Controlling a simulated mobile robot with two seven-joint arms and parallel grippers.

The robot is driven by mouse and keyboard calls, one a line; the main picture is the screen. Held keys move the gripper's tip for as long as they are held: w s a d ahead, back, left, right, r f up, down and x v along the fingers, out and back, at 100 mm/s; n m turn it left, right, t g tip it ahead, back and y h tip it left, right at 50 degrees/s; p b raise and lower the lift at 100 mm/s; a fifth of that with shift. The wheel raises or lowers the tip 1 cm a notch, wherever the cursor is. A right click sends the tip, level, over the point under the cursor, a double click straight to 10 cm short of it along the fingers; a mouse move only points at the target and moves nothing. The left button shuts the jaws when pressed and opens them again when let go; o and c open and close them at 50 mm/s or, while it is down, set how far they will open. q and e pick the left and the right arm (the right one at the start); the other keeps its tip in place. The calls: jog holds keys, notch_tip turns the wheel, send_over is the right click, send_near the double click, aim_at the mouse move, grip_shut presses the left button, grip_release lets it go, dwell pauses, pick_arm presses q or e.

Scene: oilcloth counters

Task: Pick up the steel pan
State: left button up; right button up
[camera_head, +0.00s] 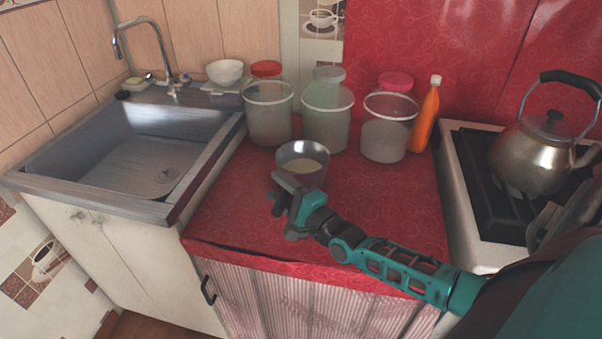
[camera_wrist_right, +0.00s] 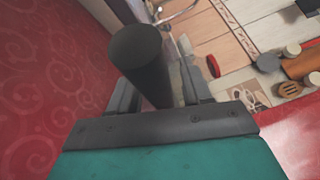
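The steel pan (camera_head: 303,163) is a small, deep grey vessel with a pale inside bottom. It stands upright on the red counter in the head view. My right gripper (camera_head: 281,193) is just in front of it, low over the counter, with its fingers apart. In the right wrist view a thick dark cylinder, which looks like the pan's handle (camera_wrist_right: 140,60), stands between the spread fingers of the right gripper (camera_wrist_right: 160,88). A gap shows beside its right side. The pan's body is not clear in that view. My left gripper is not in view.
Several lidded jars, including one with a red lid (camera_head: 268,105), and an orange bottle (camera_head: 427,118) line the back of the red counter (camera_head: 385,205). The sink (camera_head: 140,165) is at left. A kettle (camera_head: 535,155) stands on the stove (camera_head: 465,170) at right.

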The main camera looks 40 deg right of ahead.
grip_shut()
dwell(1.0)
jog(key=shift+w+r, duration=0.1)
jog(key=shift+r, duration=0.15)
